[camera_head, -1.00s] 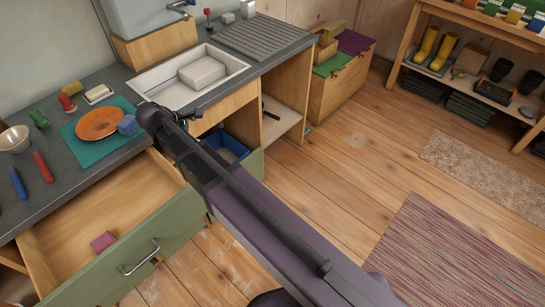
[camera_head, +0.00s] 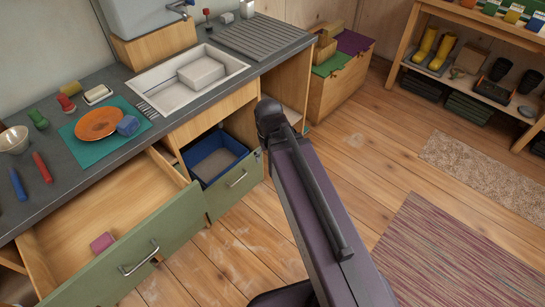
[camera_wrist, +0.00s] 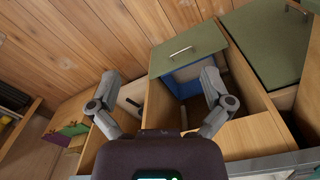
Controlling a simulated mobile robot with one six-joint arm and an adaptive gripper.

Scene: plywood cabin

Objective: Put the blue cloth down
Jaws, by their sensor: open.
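The blue cloth (camera_head: 128,125) is a small folded bundle. It lies on the teal mat (camera_head: 84,150), at the right of the orange plate (camera_head: 98,123), on the grey counter in the head view. My gripper (camera_wrist: 160,75) is open and empty in the wrist view, its two fingers spread wide. It is away from the cloth, over the floor side of the cabinet. In the head view my own arm hides the gripper. The cloth does not show in the wrist view.
The upper drawer (camera_head: 125,268) stands open with a pink block-like thing (camera_head: 102,242) inside. A lower pull-out with a blue bin (camera_head: 208,168) is also open. The white sink (camera_head: 160,92) lies right of the mat. Wooden floor (camera_head: 360,160) is free at right.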

